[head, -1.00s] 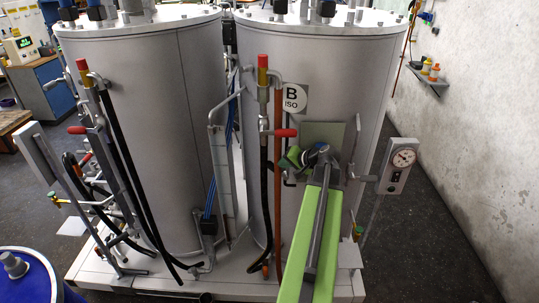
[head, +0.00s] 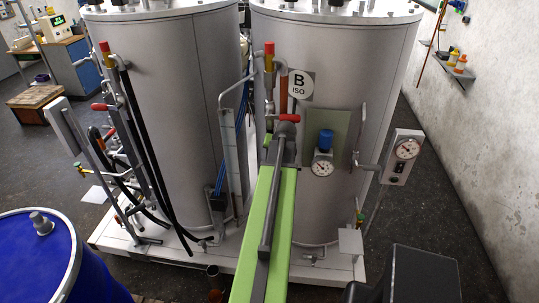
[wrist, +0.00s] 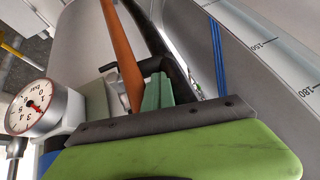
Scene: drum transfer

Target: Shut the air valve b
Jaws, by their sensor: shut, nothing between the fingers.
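Tank B (head: 345,60) bears the label "B ISO" (head: 299,84). No valve is legibly marked as air valve b. A red lever handle (head: 289,118) lies level on the pipe below a red-and-yellow fitting (head: 269,57), just beyond the end of my arm. To its right, a plate carries a blue-capped regulator (head: 326,140) with a round gauge (head: 322,167). In the wrist view, my gripper (wrist: 157,92) has its green fingers together and empty, close to an orange pipe (wrist: 122,50) and a dark bent pipe (wrist: 150,30).
A second gauge box (head: 403,150) stands right of tank B. Another tank (head: 175,110) with black hoses is at left, and a blue drum (head: 35,260) is at front left. In the wrist view, a gauge (wrist: 30,107) is at left. Open floor lies at right.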

